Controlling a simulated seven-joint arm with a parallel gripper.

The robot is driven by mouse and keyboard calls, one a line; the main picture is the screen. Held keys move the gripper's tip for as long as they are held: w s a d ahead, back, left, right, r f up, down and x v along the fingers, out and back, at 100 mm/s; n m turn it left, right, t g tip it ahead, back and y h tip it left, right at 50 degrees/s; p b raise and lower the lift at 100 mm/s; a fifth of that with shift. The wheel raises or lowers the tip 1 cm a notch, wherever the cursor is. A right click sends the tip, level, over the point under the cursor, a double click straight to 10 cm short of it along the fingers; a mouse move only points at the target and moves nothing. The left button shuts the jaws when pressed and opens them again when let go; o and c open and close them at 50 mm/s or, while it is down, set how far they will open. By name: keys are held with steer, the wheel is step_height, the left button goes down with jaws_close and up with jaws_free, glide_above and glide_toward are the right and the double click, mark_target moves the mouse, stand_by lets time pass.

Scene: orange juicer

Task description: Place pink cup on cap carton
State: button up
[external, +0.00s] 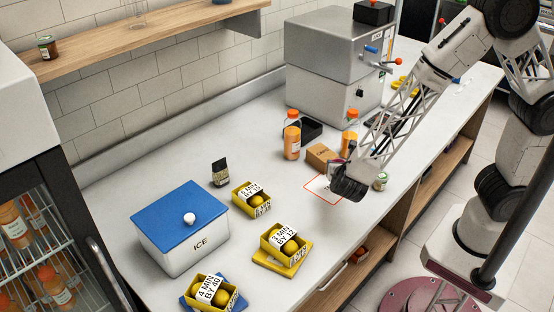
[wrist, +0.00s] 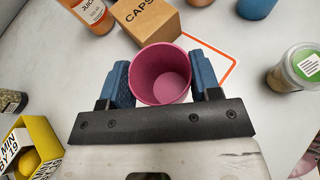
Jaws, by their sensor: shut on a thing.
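A pink cup (wrist: 158,80) is between the two blue fingers of my gripper (wrist: 160,82) in the wrist view, upright with its open mouth toward the camera. My gripper is shut on it. The caps carton (wrist: 148,18), a brown cardboard box marked CAPS, is just beyond the cup in the wrist view. In the external view the carton (external: 320,155) stands on the counter just left of and behind my gripper (external: 347,182). My gripper largely hides the cup there. I cannot tell the exact height of the cup above the counter.
A white sheet with a red outline (external: 316,190) lies beside my gripper. Juice bottles (external: 292,138) stand behind the carton, and a small jar (external: 381,181) stands to the right. Yellow boxes (external: 285,240) and a blue-lidded ice bin (external: 182,235) are at front left.

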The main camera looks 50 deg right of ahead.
steer(key=s+d+r, duration=0.1)
steer(key=d+r, duration=0.2)
steer(key=d, duration=0.3)
steer(key=s+d+r+m+g+h, duration=0.1)
steer(key=s+d+r, duration=0.1)
steer(key=d, duration=0.4)
steer(key=shift+r, duration=0.4)
glide_above(322, 153)
steer(key=shift+d+f, duration=0.1)
steer(key=shift+f, duration=0.65)
steer(key=shift+f, duration=0.1)
steer(key=shift+f, duration=1.65)
steer(key=shift+f, duration=0.15)
steer(key=o, duration=0.9)
